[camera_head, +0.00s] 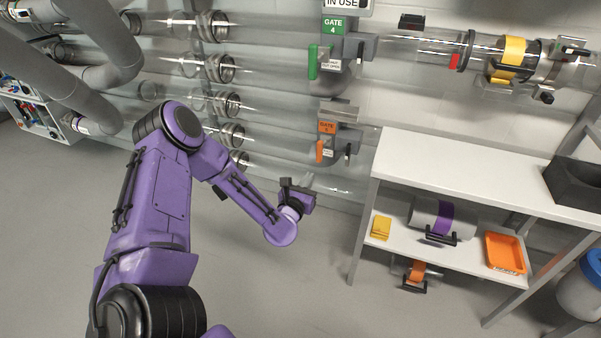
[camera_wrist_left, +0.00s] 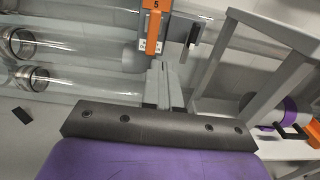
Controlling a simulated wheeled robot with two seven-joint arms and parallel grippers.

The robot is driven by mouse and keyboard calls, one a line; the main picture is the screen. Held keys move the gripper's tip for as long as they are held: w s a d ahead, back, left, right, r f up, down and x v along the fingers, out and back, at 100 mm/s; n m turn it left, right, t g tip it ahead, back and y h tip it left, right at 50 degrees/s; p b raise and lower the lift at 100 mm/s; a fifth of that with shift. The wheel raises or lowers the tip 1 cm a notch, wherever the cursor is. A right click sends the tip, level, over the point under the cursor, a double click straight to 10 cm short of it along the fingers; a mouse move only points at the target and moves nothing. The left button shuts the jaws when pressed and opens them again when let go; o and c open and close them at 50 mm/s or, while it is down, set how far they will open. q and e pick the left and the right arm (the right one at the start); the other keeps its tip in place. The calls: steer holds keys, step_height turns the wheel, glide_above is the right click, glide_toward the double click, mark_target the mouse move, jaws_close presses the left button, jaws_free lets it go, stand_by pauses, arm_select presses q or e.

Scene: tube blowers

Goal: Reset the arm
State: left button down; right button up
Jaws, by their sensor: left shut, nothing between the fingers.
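My left arm (camera_head: 165,195), purple with black joints, comes in from the left and bends down to the right at its elbow. My left gripper (camera_head: 308,182) is at its end, in front of the clear tubes and to the left of the white table. In the left wrist view the two grey fingers (camera_wrist_left: 162,84) are together and hold nothing, just below the orange gate 5 handle (camera_wrist_left: 154,32). They appear apart from it. My right gripper is in neither view.
The white table (camera_head: 480,165) has a lower shelf with a purple-banded canister (camera_head: 445,217), an orange tray (camera_head: 506,253) and a yellow item (camera_head: 381,227). The green gate 4 handle (camera_head: 312,62) is higher on the wall. Grey floor in front is clear.

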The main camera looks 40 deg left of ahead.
arm_select(q)
steer(key=v, duration=0.3)
steer(key=shift+s+a, duration=0.25)
steer(key=shift+s, duration=0.1)
steer(key=s+d+f+m+g+h, duration=0.2)
steer(key=s+d+f+m+g, duration=0.4)
steer(key=m, duration=0.5)
steer(key=s+d+f+m+g+h, duration=0.1)
steer(key=s+d+f+m, duration=0.15)
steer(key=f+m, duration=0.65)
steer(key=s+d+f+m+g, duration=0.2)
steer(key=s+f+m+g, duration=0.1)
steer(key=s+m, duration=0.55)
steer(key=s+d+f+m+g, duration=0.25)
steer(key=s+m, duration=0.25)
steer(key=s, duration=0.7)
step_height(320, 180, up, 20)
steer(key=g+p, duration=0.1)
steer(key=p, duration=2)
steer(key=shift+s+a+r, duration=0.25)
steer(key=shift+s+a, duration=0.1)
steer(key=shift+s, duration=0.05)
